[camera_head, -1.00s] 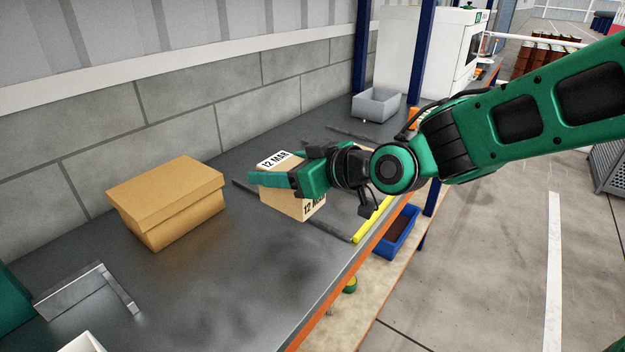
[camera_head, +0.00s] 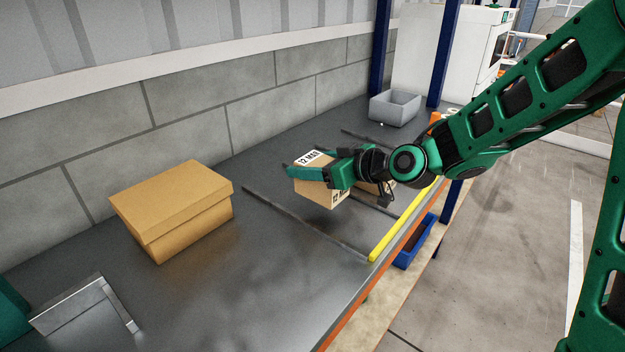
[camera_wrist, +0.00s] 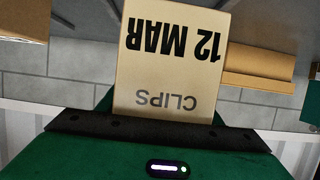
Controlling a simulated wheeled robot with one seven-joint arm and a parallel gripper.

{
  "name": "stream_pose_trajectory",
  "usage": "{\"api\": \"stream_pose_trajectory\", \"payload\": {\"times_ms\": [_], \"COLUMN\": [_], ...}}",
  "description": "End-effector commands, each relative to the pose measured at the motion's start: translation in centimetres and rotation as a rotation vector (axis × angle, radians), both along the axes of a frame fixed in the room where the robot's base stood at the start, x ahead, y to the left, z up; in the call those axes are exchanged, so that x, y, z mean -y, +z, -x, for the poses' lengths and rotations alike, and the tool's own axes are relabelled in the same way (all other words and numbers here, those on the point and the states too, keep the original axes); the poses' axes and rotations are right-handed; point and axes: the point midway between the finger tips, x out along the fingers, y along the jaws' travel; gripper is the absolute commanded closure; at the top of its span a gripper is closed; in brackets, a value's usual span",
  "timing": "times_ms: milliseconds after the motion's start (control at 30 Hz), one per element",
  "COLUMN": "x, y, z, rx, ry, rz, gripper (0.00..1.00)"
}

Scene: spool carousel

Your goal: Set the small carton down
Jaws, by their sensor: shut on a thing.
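My gripper (camera_head: 304,172) is shut on the small carton (camera_head: 322,194), a light cardboard box with "12 MAR" printed on its top and side. In the wrist view the carton (camera_wrist: 165,85) fills the middle, with "12 MAR" and "CLIPS" upside down. I hold it over the grey bench (camera_head: 235,290), beyond the long near dark strip (camera_head: 300,221). The carton looks about level. I cannot tell whether its underside touches the bench. My gripper and wrist hide part of its right side.
A larger lidded cardboard box (camera_head: 175,210) stands to the left. Another brown box partly shows behind my wrist (camera_head: 378,187). A yellow strip (camera_head: 402,222) runs along the bench's front edge. A grey bin (camera_head: 395,107) stands farther back. A blue bin (camera_head: 415,243) sits below. The bench between the lidded box and near strip is bare.

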Motion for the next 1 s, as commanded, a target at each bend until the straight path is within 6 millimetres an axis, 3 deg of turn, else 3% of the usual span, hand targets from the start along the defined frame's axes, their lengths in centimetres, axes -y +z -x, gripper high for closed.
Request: {"api": "stream_pose_trajectory", "payload": {"times_ms": [200, 367, 633, 967, 1000], "x": [0.5, 0.5, 0.5, 0.5, 0.5], "y": [-1.0, -1.8, -5.0, -5.2, -5.3], "z": [-1.7, -1.7, -1.7, -1.7, -1.7], "rx": [0.001, -0.001, -0.002, 0.001, 0.0], "ry": [0.001, 0.002, 0.001, 0.001, 0.001], "rz": [-0.002, -0.001, -0.002, -0.002, 0.0], "gripper": [0.78, 0.78, 0.78, 0.78, 0.39]}}
